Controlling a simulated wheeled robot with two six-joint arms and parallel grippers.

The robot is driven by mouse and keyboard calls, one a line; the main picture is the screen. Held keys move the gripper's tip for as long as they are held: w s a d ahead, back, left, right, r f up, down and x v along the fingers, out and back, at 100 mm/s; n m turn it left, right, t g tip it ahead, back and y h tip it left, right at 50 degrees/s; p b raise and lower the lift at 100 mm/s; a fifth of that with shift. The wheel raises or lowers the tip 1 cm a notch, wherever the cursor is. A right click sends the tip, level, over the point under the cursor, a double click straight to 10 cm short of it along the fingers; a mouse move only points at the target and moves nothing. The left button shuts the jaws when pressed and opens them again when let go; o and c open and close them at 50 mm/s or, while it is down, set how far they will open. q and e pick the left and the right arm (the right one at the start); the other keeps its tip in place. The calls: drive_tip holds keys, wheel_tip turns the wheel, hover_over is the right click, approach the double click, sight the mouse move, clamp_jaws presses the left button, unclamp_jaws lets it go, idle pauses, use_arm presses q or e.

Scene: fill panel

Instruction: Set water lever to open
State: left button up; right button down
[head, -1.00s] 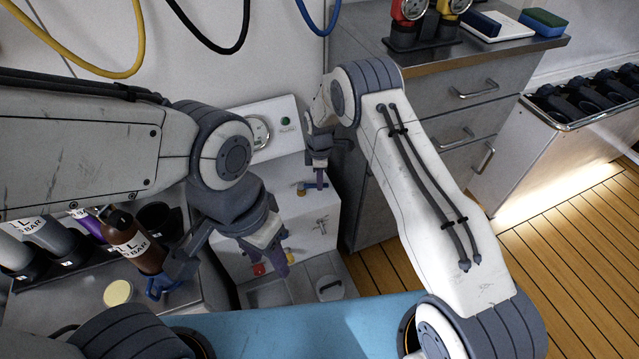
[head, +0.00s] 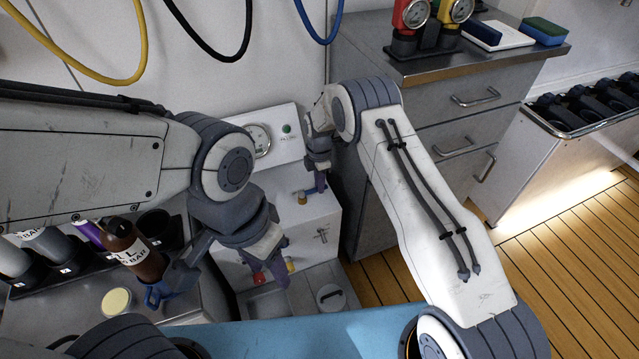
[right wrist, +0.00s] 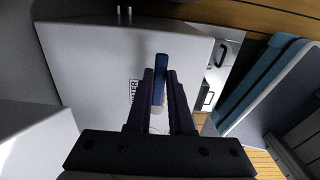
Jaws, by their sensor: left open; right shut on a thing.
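The blue lever (head: 312,190) sticks out from the top of the white fill panel (head: 315,212), beside a small orange-brown fitting. My right gripper (head: 320,183) points down at the lever and is shut on it. In the right wrist view the blue lever (right wrist: 162,72) stands between the two dark fingers, above the white panel top with a black-printed label (right wrist: 134,92) that is partly covered.
A gauge (head: 260,139) and green button (head: 287,128) sit on the panel's upright back. A metal tap (head: 321,234) and red knob (head: 259,277) are on its front. Grey drawers (head: 440,120) stand close at right.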

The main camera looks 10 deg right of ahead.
drive_tip(key=c, duration=0.8)
unclamp_jaws()
drive_tip(key=shift+r, duration=0.1)
wheel_tip(320, 180, up, 10)
drive_tip(key=p, duration=0.2)
drive_tip(key=shift+r, duration=0.15)
drive_tip(key=shift+a+r, duration=0.1)
